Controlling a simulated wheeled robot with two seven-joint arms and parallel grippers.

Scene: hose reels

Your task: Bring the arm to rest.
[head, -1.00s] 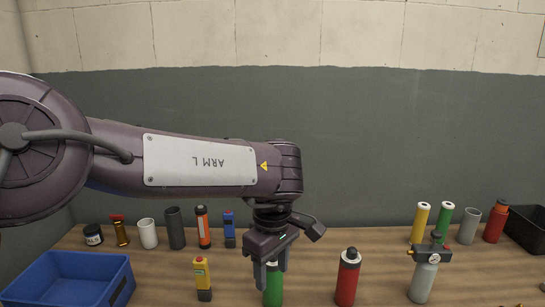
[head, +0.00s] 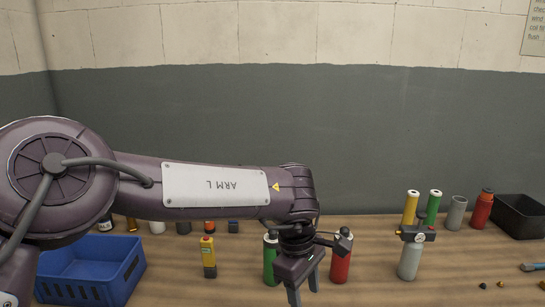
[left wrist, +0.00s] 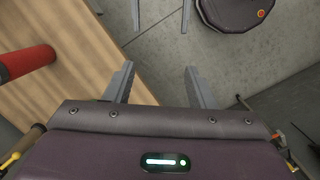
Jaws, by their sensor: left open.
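My left arm spans the head view from the left, and its gripper (head: 303,290) points down in front of the green bottle and the red bottle. In the left wrist view the two fingers (left wrist: 158,85) are apart with nothing between them. Below them are the wooden table's edge and the grey floor. A red cylinder (left wrist: 27,62) shows at the left of that view, apart from the fingers.
A blue crate (head: 92,272) is at left, a black bin (head: 520,214) at right. My arm partly hides the back-left row.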

